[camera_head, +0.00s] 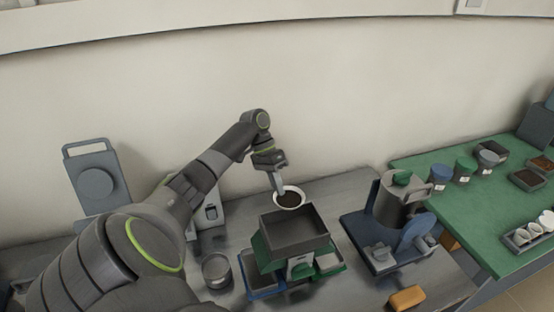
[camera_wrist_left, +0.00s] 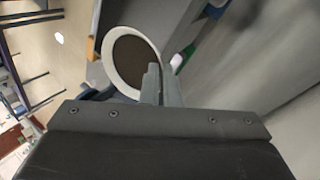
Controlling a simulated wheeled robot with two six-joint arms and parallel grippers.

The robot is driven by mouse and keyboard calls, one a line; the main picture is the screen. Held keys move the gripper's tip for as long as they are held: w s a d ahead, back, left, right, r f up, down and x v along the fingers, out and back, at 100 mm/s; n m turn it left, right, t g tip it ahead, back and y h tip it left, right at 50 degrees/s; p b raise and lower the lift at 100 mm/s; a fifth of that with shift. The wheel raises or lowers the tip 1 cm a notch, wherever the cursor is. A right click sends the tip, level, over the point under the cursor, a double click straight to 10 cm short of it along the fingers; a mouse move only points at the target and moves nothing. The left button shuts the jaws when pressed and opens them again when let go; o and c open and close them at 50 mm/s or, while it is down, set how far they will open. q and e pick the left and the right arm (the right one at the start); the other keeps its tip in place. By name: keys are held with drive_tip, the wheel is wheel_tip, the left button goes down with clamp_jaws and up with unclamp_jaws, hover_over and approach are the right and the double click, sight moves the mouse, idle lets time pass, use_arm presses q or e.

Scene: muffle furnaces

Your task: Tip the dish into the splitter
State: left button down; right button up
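The dish (camera_head: 290,199) is a small white round bowl with dark brown material in it. My left gripper (camera_head: 279,188) is shut on its rim and holds it just behind and above the splitter. In the left wrist view the dish (camera_wrist_left: 133,62) is beyond the fingers (camera_wrist_left: 160,85), which pinch its edge, and the brown material is still inside. The splitter (camera_head: 293,246) is a grey open-topped hopper on a green body, with a blue tray (camera_head: 263,284) and a green tray (camera_head: 329,264) at its sides. My right gripper does not show.
A yellow block (camera_head: 407,297) lies at the front. A green bench (camera_head: 460,215) with jars and trays is at right. The wall is close behind.

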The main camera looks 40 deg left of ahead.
use_arm(q)
drive_tip(key=shift+s+d+f+t+y+b, duration=0.2)
drive_tip(key=shift+t+y+b, duration=0.3)
drive_tip(key=shift+b, duration=0.45)
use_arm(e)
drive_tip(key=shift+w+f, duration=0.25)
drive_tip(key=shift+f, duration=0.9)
use_arm(q)
drive_tip(key=shift+d+r+y+p, duration=0.1)
drive_tip(key=shift+r+y+p, duration=0.4)
drive_tip(key=shift+p, duration=0.75)
drive_tip(key=shift+f+y, duration=0.1)
drive_tip(key=shift+y, duration=0.2)
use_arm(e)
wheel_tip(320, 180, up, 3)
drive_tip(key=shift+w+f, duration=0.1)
use_arm(q)
drive_tip(key=shift+t, duration=0.3)
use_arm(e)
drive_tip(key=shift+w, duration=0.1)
use_arm(q)
drive_tip(key=shift+s+d+r+p, duration=0.1)
drive_tip(key=shift+r+p, duration=0.15)
drive_tip(key=shift+p, duration=0.6)
drive_tip(key=shift+s+d+r+t+y+p, duration=0.15)
drive_tip(key=shift+t+y+p, duration=0.25)
drive_tip(key=shift+y+p, duration=0.2)
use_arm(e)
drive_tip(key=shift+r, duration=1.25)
